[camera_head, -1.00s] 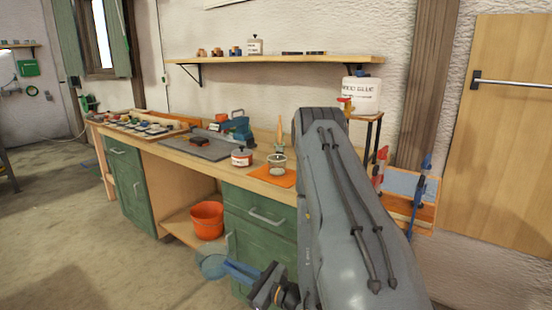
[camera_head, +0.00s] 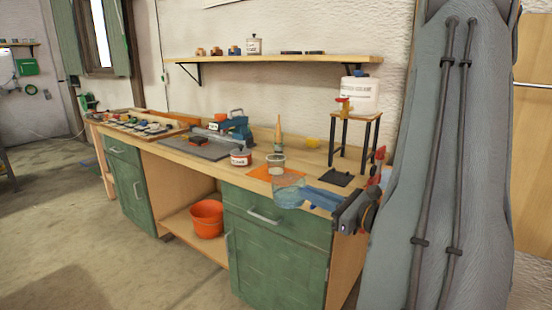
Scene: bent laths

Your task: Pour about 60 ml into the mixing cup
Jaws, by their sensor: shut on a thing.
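My gripper (camera_head: 312,195), with blue fingers, is shut on a see-through cup (camera_head: 286,193). It holds the cup in front of the bench's front edge, at about bench-top height in the picture. A small clear cup with a pale band, which looks like the mixing cup (camera_head: 276,163), stands upright on the bench by the orange mat (camera_head: 259,173). It shows just behind and above the held cup, and they look apart. I cannot tell whether the held cup has liquid in it. A white labelled container (camera_head: 361,97) with a red tap (camera_head: 343,101) sits on a small stand.
A white and red tin (camera_head: 240,157) stands left of the small cup, and a pointed wooden item (camera_head: 279,133) behind it. A dark square plate (camera_head: 335,178) lies by the stand. An orange bucket (camera_head: 207,220) sits on the low shelf. My arm covers the right side.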

